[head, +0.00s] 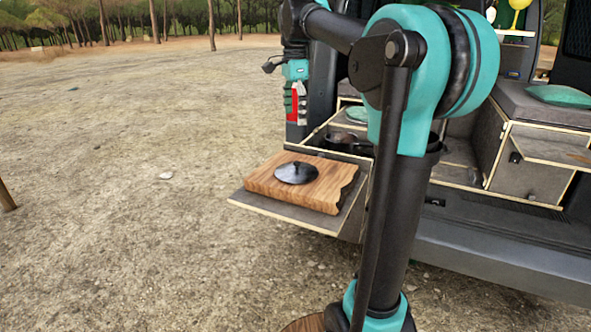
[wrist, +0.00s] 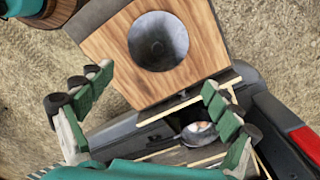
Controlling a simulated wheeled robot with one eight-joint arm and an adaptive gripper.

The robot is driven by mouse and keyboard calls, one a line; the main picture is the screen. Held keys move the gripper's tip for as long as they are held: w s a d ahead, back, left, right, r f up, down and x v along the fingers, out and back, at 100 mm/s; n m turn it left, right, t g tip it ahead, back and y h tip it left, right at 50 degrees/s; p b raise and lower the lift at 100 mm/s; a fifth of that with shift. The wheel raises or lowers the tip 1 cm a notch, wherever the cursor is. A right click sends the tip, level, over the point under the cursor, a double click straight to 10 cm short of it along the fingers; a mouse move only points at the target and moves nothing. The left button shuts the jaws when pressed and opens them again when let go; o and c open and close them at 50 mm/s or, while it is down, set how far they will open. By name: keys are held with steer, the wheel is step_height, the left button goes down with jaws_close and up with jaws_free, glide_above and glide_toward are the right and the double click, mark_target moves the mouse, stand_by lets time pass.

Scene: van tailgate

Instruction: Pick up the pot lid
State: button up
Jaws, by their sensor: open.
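The pot lid (head: 296,172) is a round dark disc with a small knob. It lies flat on a wooden board (head: 327,195), and also shows at the top middle of the wrist view (wrist: 158,41). My gripper (head: 297,112) hangs above and behind the lid in the head view, apart from it. In the wrist view my gripper (wrist: 157,82) has its green-padded fingers spread wide with nothing between them. The lid appears beyond the fingertips, above the gap. Nothing hides the lid in either view.
The board lies on a fold-out shelf (head: 248,202) at the van's tailgate. A dark pot (head: 347,142) stands in the open drawer behind it. Bare ground lies to the left.

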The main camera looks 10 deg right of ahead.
glide_above(297, 162)
steer(key=f, duration=1)
steer(key=shift+a+f, duration=0.1)
steer(key=shift+a, duration=0.2)
steer(key=shift+d+f, duration=0.15)
steer(key=shift+f, duration=1.25)
steer(key=shift+d+f, duration=0.1)
steer(key=shift+f, duration=1.3)
steer(key=shift+c, duration=0.4)
steer(key=shift+s, duration=0.15)
jaws_close()
